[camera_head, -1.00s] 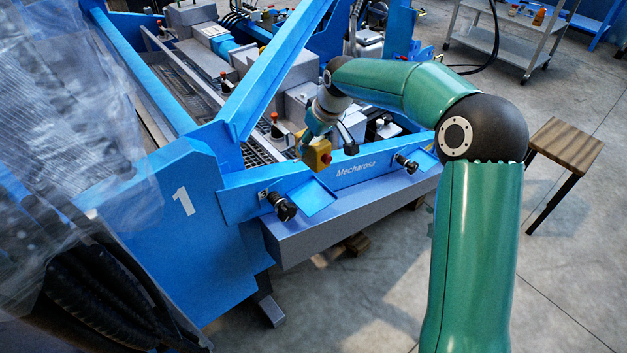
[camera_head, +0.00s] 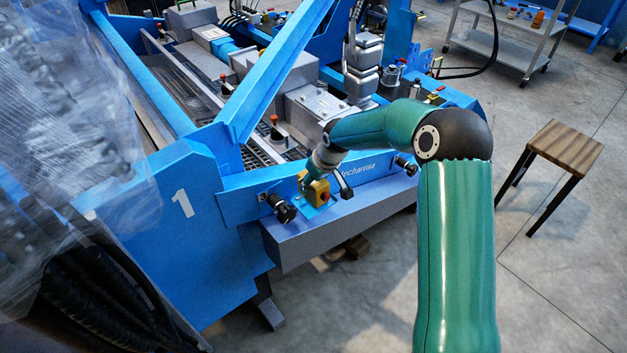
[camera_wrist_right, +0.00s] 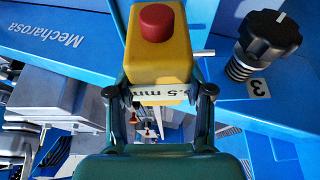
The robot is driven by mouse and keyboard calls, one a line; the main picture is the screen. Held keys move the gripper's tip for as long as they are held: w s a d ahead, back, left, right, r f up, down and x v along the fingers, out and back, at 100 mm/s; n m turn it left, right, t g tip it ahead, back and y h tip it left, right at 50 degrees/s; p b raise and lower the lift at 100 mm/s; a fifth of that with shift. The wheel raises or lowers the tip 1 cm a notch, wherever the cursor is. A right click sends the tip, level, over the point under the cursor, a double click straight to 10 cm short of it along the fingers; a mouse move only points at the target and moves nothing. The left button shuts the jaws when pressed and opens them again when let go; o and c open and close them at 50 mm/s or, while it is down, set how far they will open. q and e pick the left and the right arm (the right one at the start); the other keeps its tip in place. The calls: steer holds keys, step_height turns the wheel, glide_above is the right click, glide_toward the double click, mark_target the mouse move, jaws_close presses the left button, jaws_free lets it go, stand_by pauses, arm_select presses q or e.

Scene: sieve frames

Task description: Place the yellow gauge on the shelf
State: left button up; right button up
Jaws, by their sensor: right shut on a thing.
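The yellow gauge (camera_head: 317,194) is a small block with a red round button, seen low in front of the blue frame. My right gripper (camera_head: 312,179) is shut on it. A small light-blue plate that looks like the shelf (camera_head: 325,211) shows around the gauge's lower end. I cannot tell whether the gauge touches it. My left gripper is out of view.
Black knobs (camera_head: 281,207) and (camera_head: 406,166) stick out on either side of the gauge. In the wrist view a knob (camera_wrist_right: 268,38) marked 3 stands close right of it. A blue diagonal beam (camera_head: 270,75) rises behind. A wooden stool (camera_head: 565,144) stands right on open floor.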

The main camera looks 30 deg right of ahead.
steer(key=o, duration=1.4)
steer(key=shift+o, duration=0.2)
steer(key=shift+r, duration=0.1)
steer(key=v, duration=1.2)
